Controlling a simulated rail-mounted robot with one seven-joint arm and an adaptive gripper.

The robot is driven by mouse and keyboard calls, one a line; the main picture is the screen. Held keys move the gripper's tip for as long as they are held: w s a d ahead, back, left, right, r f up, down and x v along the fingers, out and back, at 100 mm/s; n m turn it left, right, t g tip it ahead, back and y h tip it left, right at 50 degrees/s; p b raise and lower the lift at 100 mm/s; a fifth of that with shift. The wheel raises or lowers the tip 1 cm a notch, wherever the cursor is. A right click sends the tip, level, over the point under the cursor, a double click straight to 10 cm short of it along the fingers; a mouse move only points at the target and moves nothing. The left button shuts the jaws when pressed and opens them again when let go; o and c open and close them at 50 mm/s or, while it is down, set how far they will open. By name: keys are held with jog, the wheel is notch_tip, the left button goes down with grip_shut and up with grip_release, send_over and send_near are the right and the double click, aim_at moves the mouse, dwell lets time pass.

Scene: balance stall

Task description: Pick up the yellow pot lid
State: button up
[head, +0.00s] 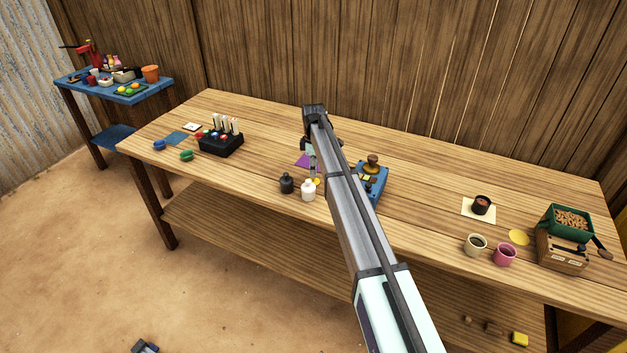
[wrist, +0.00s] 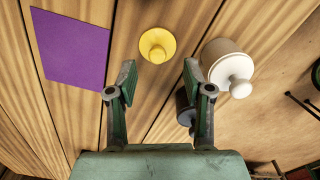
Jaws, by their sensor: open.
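The yellow pot lid (wrist: 157,45) is a small disc with a round knob. It lies flat on the wooden table in the wrist view, just beyond the gap between my fingertips. In the head view the lid (head: 316,181) shows as a small yellow patch by my gripper. My gripper (wrist: 160,80) is open and empty, its two green fingers standing either side of the line to the lid, apart from it. In the head view my arm covers much of the area around the lid.
A white knobbed pot (wrist: 225,62) stands close right of the lid. A dark pot (head: 287,183) stands beside it, partly behind my right finger in the wrist view. A flat purple square (wrist: 72,47) lies left. A blue box (head: 372,180) stands right of my arm.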

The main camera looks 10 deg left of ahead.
aim_at(314, 179)
jog(key=shift+w+f+p, duration=0.15)
jog(key=shift+f+p, duration=0.85)
jog(key=shift+f, duration=1.35)
grip_shut()
